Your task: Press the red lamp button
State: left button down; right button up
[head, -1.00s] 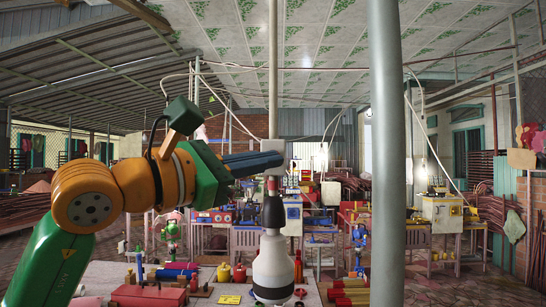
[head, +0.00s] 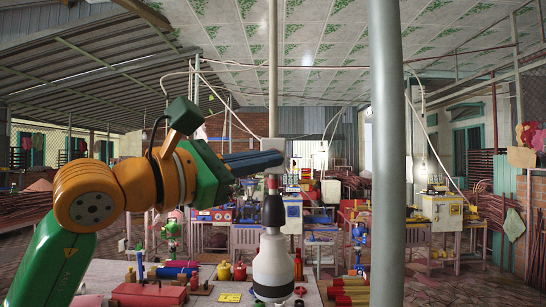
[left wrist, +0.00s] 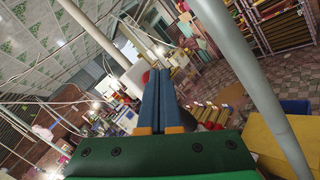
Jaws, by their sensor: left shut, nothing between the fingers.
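My left gripper (head: 283,158) is shut and empty in the head view. In the left wrist view the shut fingers (left wrist: 159,75) point away from the camera. Below the tips, a small red piece (head: 272,185) shows above a white bottle-shaped thing (head: 273,268) with a black neck. I cannot tell whether this red piece is the lamp button. My right gripper is not in view.
A table (head: 225,287) below holds a red box (head: 148,295), small red and yellow bottles and several coloured tubes. A thick grey post (head: 387,150) stands right of the gripper. Workbenches with machines fill the background.

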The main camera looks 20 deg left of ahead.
pick_arm(q)
jog(key=s+d+b, duration=0.1)
jog(key=s+b, duration=0.1)
jog(key=s, duration=0.4)
jog(key=shift+d, duration=0.35)
jog(key=shift+w, duration=0.1)
